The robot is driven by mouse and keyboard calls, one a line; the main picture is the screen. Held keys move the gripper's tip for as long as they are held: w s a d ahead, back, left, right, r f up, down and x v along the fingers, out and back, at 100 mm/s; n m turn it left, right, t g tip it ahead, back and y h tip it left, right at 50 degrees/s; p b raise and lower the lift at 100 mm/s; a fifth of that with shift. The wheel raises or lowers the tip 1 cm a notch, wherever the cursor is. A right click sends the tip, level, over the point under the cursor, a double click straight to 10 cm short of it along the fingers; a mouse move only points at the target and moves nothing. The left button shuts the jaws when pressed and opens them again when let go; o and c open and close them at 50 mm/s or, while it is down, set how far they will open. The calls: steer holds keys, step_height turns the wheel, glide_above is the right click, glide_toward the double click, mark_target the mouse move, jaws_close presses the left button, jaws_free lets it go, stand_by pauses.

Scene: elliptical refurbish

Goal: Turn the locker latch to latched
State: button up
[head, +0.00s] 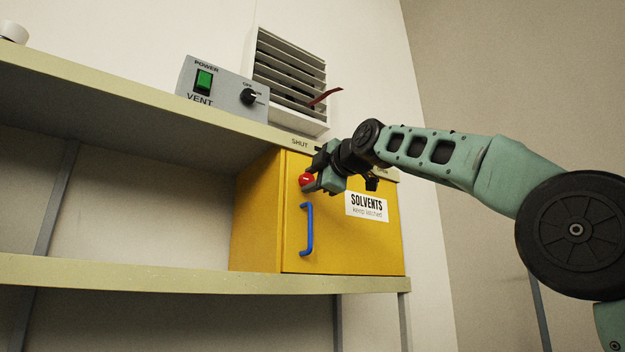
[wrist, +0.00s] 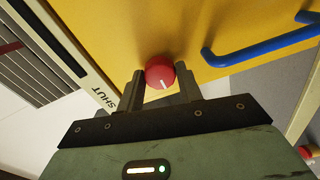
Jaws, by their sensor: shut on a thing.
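The yellow solvents locker (head: 350,244) stands on the lower shelf with its door closed against the body. Its latch is a round red knob (head: 305,179) at the door's upper left, also seen in the wrist view (wrist: 159,72) with a white pointer line. My gripper (head: 316,178) is at the knob, and in the wrist view its two dark fingers (wrist: 160,88) are shut on the knob's sides. The blue door handle (head: 308,230) is below the knob and apart from my gripper. The "SHUT" label (head: 299,142) is on the shelf edge above; another label to the right is mostly hidden by my arm.
A grey vent control box (head: 222,90) with a green power switch and black dial stands on the upper shelf. A louvred vent (head: 289,75) with a red streamer is behind it. The lower shelf (head: 130,273) is bare left of the locker.

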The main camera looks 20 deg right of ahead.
stand_by(0.4)
steer(key=o, duration=1)
steer(key=b+v, duration=0.8)
steer(key=v, duration=0.9)
steer(key=shift+s, duration=0.2)
